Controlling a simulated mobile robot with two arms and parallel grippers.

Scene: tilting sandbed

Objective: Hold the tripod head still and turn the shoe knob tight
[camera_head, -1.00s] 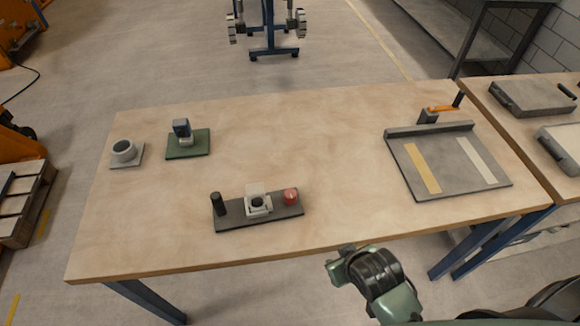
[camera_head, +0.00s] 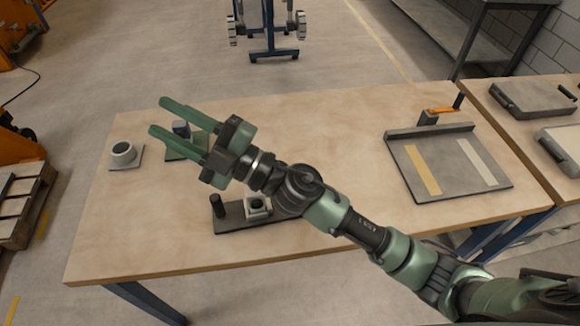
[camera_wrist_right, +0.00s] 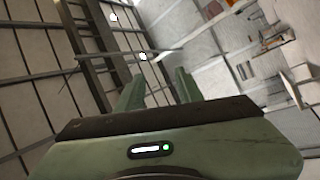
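I cannot make out the shoe knob. My left gripper is not in view.
A dark plate with a black post (camera_head: 217,204) and a white block (camera_head: 257,206) lies below my right arm, its right end hidden. A grey tray (camera_head: 447,187) stands right. The front left of the wooden table (camera_head: 130,235) is clear.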

